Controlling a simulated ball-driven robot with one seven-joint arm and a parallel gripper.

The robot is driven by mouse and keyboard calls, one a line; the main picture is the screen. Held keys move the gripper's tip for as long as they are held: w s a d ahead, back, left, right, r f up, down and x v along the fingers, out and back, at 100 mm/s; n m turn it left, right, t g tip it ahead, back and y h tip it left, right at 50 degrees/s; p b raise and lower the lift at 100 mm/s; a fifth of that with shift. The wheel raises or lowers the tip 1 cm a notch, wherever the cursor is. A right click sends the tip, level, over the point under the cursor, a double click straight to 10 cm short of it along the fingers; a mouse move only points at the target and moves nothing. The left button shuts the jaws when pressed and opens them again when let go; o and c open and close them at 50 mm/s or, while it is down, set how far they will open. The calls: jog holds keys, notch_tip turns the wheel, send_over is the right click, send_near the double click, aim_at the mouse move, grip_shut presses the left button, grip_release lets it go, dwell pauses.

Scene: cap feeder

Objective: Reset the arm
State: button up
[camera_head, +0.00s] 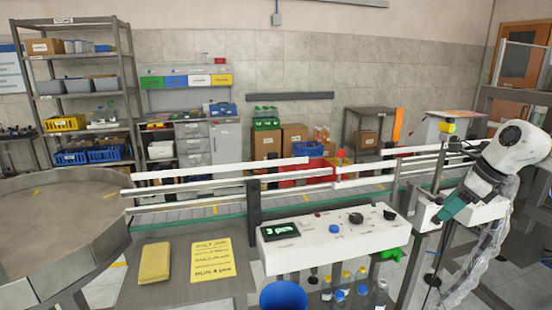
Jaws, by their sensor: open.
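My arm (517,150) is at the right side of the view, white with a teal section, bent downward. The box carries a small green-lit display (281,230), a blue button, dark knobs and small red parts.
The conveyor rails (240,178) run behind the box. A round grey table (60,215) stands left. A yellow pad (154,263) and a handwritten yellow sheet (212,260) lie in front.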

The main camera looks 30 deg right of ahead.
jog(key=w+a+r+t+y, duration=0.3)
jog(key=w+a+t, duration=0.1)
jog(key=w+a, duration=0.45)
jog(key=w+a+r+t+y, duration=0.2)
jog(key=w+a+r+t, duration=0.1)
jog(key=w+a, duration=0.6)
jog(key=w+a+r+m+t, duration=0.3)
jog(key=a+r+m+t, duration=0.7)
jog(key=a+m, duration=0.1)
jog(key=s+a+f+m+g+h, duration=0.1)
jog(key=s+f+m+g+h, duration=0.25)
jog(key=f+m, duration=0.6)
jog(key=s+f+m+g+h, duration=0.3)
jog(key=s+f+m+h, duration=0.2)
jog(key=f+m, duration=0.45)
jog(key=s+a+f+m+g+h, duration=0.1)
jog(key=s+f+m+g+h, duration=0.25)
jog(key=f+m, duration=0.6)
jog(key=s+a+f+g+y, duration=0.2)
jog(key=s+a+f+g, duration=0.25)
jog(key=s+f, duration=0.85)
jog(key=s+a+f+g+y, duration=0.1)
jog(key=s+a+f+g, duration=0.1)
jog(key=s, duration=0.7)
jog(key=s+a+f+g+y, duration=0.2)
jog(key=s+f+g, duration=0.2)
jog(key=s, duration=0.5)
jog(key=shift+s+a+f+g, duration=0.2)
jog(key=shift+s+f+g, duration=0.2)
jog(key=shift+f, duration=0.5)
